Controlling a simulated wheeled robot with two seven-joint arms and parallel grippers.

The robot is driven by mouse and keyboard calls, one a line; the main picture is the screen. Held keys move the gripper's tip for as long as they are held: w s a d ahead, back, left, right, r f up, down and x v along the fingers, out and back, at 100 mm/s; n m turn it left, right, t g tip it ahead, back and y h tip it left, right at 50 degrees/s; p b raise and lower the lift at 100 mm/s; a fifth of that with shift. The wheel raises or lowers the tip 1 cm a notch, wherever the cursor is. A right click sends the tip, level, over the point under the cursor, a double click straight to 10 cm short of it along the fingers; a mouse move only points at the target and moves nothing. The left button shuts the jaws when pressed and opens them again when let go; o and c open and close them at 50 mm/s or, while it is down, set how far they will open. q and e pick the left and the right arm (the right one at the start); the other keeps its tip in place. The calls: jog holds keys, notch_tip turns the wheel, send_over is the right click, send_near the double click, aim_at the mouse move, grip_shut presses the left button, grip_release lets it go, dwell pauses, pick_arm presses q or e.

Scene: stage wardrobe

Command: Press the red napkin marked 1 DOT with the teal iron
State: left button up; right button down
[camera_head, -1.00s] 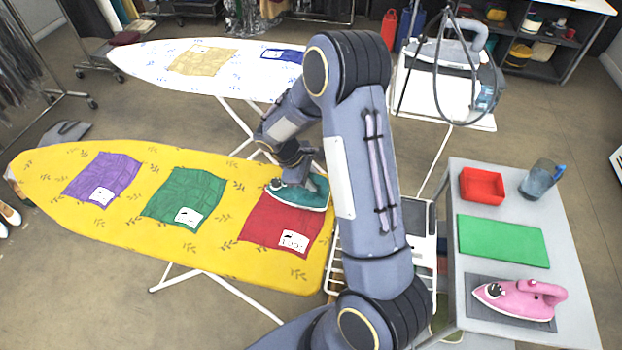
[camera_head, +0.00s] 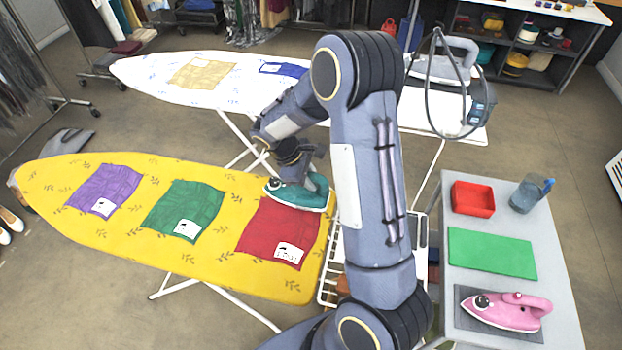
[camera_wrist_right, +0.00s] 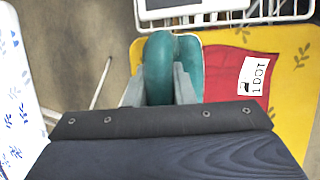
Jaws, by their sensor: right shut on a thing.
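The red napkin (camera_head: 278,234) lies on the right end of the yellow ironing board (camera_head: 140,240). Its white tag reads 1 DOT in the right wrist view (camera_wrist_right: 257,77). My right gripper (camera_head: 300,178) is shut on the handle of the teal iron (camera_head: 299,197). The iron is at the napkin's far edge and overlaps it in the head view; whether its sole touches the cloth I cannot tell. In the right wrist view the teal handle (camera_wrist_right: 158,65) sits between the two grey fingers. My left gripper is not in view.
A green napkin (camera_head: 182,207) and a purple napkin (camera_head: 104,190) lie on the same board. At right, a grey table (camera_head: 545,245) bears a pink iron (camera_head: 505,312), a green mat (camera_head: 490,253) and a red tray (camera_head: 473,200). A white board (camera_head: 150,72) stands behind.

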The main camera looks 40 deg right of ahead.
jog(key=shift+r+p, duration=0.65)
jog(key=shift+r, duration=0.5)
